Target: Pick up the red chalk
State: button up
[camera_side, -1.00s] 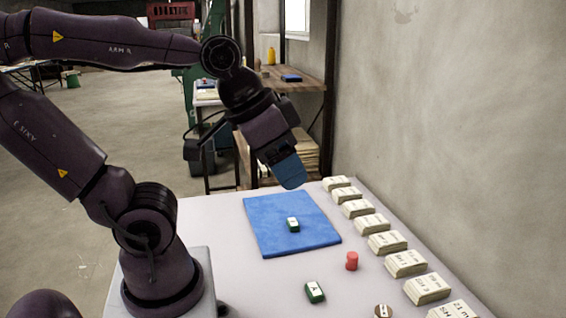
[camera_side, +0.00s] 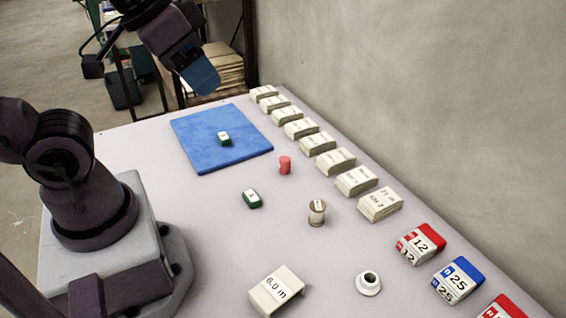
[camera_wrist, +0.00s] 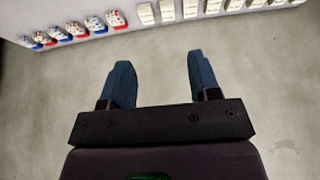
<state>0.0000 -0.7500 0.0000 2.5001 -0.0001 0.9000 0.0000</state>
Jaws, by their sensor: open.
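The red chalk (camera_side: 285,165) is a short red cylinder standing upright on the pale table, just off the right edge of the blue cloth. My gripper (camera_side: 208,82) has blue fingers and hangs in the air above the far edge of the cloth, apart from the chalk. In the wrist view my gripper (camera_wrist: 163,75) shows two blue fingers spread wide with nothing between them. The chalk does not show in the wrist view.
The blue cloth (camera_side: 195,152) lies flat with a green-and-white block (camera_side: 224,138) on it. Another green block (camera_side: 252,198), a spool (camera_side: 317,212) and a white flanged piece (camera_side: 368,283) stand nearby. White labelled blocks (camera_side: 335,160) line the wall side.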

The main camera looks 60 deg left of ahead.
jog(key=shift+o, duration=0.4)
jog(key=m+g+y, duration=0.5)
jog(key=m+y, duration=0.8)
jog(key=m, duration=0.5)
send_near(286, 161)
jog(key=s+a+f, duration=0.1)
jog(key=s, duration=0.1)
jog(key=s+a, duration=0.2)
jog(key=s+a+f, duration=0.1)
jog(key=s, duration=0.1)
jog(key=shift+a+f, duration=0.3)
jog(key=shift+a, duration=0.1)
jog(key=w+m+t, duration=0.1)
jog(key=w, duration=0.1)
jog(key=w+m+t, duration=0.2)
jog(key=w, duration=0.1)
jog(key=shift+f, duration=0.15)
jog(key=shift+w+a, duration=0.15)
jog(key=shift+a, duration=0.15)
jog(key=x, duration=0.6)
jog(key=shift+w+a, duration=0.15)
jog(key=shift+a, duration=0.25)
